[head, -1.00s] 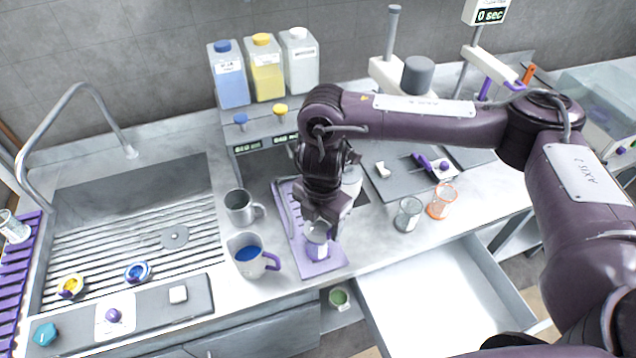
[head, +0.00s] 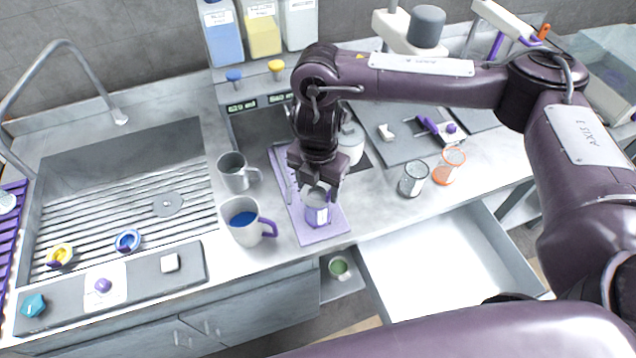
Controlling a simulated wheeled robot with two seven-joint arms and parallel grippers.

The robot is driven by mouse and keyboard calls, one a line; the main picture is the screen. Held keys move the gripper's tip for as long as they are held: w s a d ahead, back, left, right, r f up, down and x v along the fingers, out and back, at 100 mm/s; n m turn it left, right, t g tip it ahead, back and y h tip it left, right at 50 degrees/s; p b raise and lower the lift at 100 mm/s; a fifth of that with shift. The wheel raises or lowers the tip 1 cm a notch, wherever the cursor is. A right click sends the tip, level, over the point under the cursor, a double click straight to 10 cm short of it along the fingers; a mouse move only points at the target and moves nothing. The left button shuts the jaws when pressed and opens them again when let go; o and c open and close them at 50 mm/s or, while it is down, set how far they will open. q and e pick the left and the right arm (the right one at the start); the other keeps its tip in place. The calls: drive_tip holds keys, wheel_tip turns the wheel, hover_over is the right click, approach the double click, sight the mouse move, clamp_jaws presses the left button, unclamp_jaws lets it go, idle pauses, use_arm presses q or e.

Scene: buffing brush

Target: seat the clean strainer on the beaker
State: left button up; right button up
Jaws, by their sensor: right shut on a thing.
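My right gripper (head: 319,186) points down over the lilac mat (head: 304,231) at the middle of the counter. It is shut on a small greyish cup-like piece (head: 316,196), which looks like the strainer; the fingers hide much of it. Directly below is the beaker (head: 317,215), clear to purple with a white label, upright near the front end of the mat. The held piece is at the beaker's mouth. I cannot tell whether it rests on the rim or is just above it. My left gripper is not in view.
A grey mug (head: 235,173) and a mug of blue liquid (head: 245,223) stand left of the mat. A grey glass (head: 412,181) and an orange-rimmed glass (head: 447,168) stand to the right. An open, empty drawer (head: 440,260) juts out in front. The sink (head: 110,150) is at left.

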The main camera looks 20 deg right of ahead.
sight(319, 191)
drive_tip(key=shift+d+p, duration=0.1)
drive_tip(key=shift+p, duration=0.35)
idle(1.1)
drive_tip(key=shift+f+b, duration=0.5)
drive_tip(key=shift+f, duration=0.15)
idle(0.3)
drive_tip(key=o, duration=0.7)
wheel_tip(319, 191, up, 9)
drive_tip(key=p, duration=0.8)
drive_tip(key=shift+f, duration=0.2)
drive_tip(key=shift+r, duration=1.25)
